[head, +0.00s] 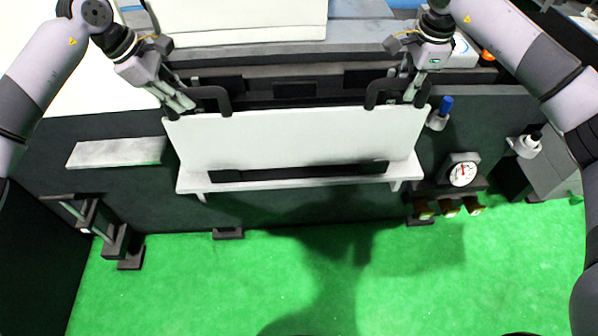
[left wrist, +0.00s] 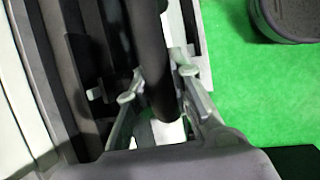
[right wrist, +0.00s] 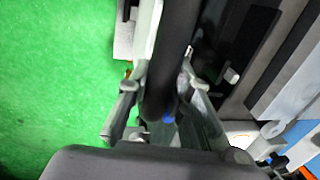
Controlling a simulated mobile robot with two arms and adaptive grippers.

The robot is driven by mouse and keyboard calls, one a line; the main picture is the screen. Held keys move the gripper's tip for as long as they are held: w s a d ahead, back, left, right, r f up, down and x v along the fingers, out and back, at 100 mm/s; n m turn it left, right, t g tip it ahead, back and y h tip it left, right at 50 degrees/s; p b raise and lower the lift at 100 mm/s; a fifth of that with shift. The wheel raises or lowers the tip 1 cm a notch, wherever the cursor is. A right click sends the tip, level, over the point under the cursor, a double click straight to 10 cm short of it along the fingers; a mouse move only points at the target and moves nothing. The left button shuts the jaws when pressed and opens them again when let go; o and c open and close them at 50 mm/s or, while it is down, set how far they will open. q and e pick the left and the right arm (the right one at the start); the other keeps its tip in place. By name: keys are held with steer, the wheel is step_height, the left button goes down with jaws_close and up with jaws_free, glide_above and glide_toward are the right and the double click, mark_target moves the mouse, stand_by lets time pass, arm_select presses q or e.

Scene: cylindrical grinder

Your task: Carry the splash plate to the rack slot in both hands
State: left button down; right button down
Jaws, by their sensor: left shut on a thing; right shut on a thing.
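The splash plate (head: 300,138) is a wide white panel with two black handles on its top edge. It stands nearly upright in front of the machine, above a white shelf with a dark slot (head: 300,172). My left gripper (head: 186,101) is shut on the left handle (head: 217,98). In the left wrist view the dark handle bar (left wrist: 152,70) runs between its fingers. My right gripper (head: 412,90) is shut on the right handle (head: 376,90). That bar (right wrist: 172,70) also shows between the fingers in the right wrist view. Whether the plate's lower edge touches the shelf, I cannot tell.
A grey ledge (head: 117,153) juts out left of the plate. A pressure gauge (head: 462,173) with brass fittings and a blue-capped bottle (head: 440,113) are to the right. The machine bed (head: 290,62) lies behind. The green floor (head: 300,270) in front is clear.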

arm_select(q)
steer(key=shift+f+b, duration=0.55)
steer(key=shift+b, duration=0.05)
arm_select(e)
steer(key=shift+f, duration=0.55)
arm_select(q)
steer(key=c, duration=1.8)
jaws_free()
arm_select(e)
steer(key=c, duration=1.8)
jaws_free()
arm_select(q)
steer(key=shift+o, duration=1.3)
steer(key=shift+s+r, duration=0.1)
steer(key=shift+s, duration=0.1)
arm_select(e)
steer(key=shift+o, duration=1.3)
steer(key=shift+s+r, duration=0.1)
steer(key=shift+s, duration=0.15)
arm_select(q)
steer(key=shift+o, duration=0.5)
arm_select(e)
steer(key=shift+o, duration=0.5)
arm_select(q)
steer(key=shift+w, duration=0.1)
arm_select(e)
steer(key=shift+w, duration=0.15)
